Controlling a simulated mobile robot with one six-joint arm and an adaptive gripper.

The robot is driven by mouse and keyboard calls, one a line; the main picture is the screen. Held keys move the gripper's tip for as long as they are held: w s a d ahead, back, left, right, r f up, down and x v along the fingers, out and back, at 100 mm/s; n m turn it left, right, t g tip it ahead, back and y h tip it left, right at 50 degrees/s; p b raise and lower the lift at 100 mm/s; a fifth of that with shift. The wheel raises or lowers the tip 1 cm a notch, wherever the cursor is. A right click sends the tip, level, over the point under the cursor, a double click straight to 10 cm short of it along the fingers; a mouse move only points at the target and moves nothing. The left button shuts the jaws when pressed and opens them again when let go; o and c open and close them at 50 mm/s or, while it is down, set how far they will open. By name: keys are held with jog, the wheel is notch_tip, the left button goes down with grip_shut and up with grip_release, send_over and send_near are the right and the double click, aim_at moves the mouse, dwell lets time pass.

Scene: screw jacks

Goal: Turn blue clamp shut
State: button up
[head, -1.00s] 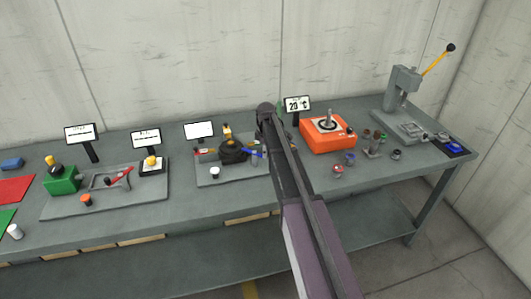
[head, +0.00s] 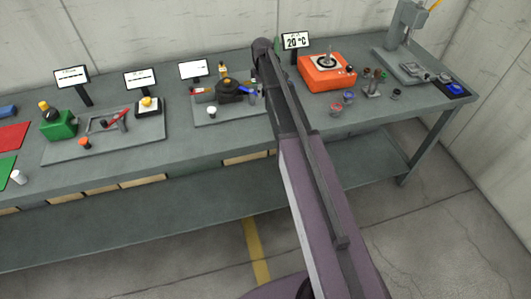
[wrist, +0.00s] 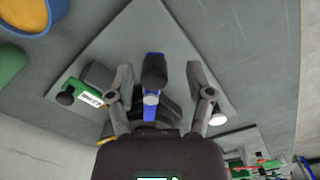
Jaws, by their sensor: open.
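The blue clamp (wrist: 151,106) shows in the wrist view as a blue upright part with a rounded black end. It stands on a grey plate (wrist: 190,28). My gripper (wrist: 159,72) is open, with one finger on each side of the clamp's black end. I cannot tell whether either finger touches it. In the head view a small blue part (head: 247,90) shows beside my arm, at the right of a dark round part on the middle plate (head: 232,112). My fingers cannot be made out there.
A white cylinder (wrist: 218,118) sits near my right finger. A green block with a white label (wrist: 84,93) lies to the left. In the head view, an orange device (head: 327,72) stands to the right and a green box (head: 58,125) far left.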

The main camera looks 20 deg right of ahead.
jog(key=a+m, duration=0.1)
jog(key=m, duration=0.1)
jog(key=s+m, duration=0.1)
jog(key=m, duration=0.1)
jog(key=shift+a, duration=0.4)
jog(key=m, duration=0.1)
jog(key=a+m, duration=0.1)
jog(key=m, duration=0.1)
jog(key=shift+s+a, duration=0.2)
jog(key=shift+a, duration=0.05)
jog(key=a+m, duration=0.1)
jog(key=m, duration=0.2)
jog(key=shift+w+a+m, duration=0.1)
jog(key=shift+a+m, duration=0.25)
jog(key=shift+m, duration=0.05)
jog(key=m, duration=0.1)
jog(key=a+m, duration=0.1)
jog(key=m, duration=0.1)
jog(key=shift+w+a+m, duration=0.3)
jog(key=shift+w, duration=0.05)
jog(key=shift+r, duration=0.1)
notch_tip(320, 180, up, 14)
jog(key=p, duration=1.4)
jog(key=s+f+n+b, duration=0.1)
jog(key=s+f+b, duration=0.9)
jog(key=s, duration=0.4)
jog(key=s+f+n+b, duration=0.2)
jog(key=s+f+b, duration=0.8)
jog(key=s, duration=0.4)
jog(key=shift+f, duration=0.35)
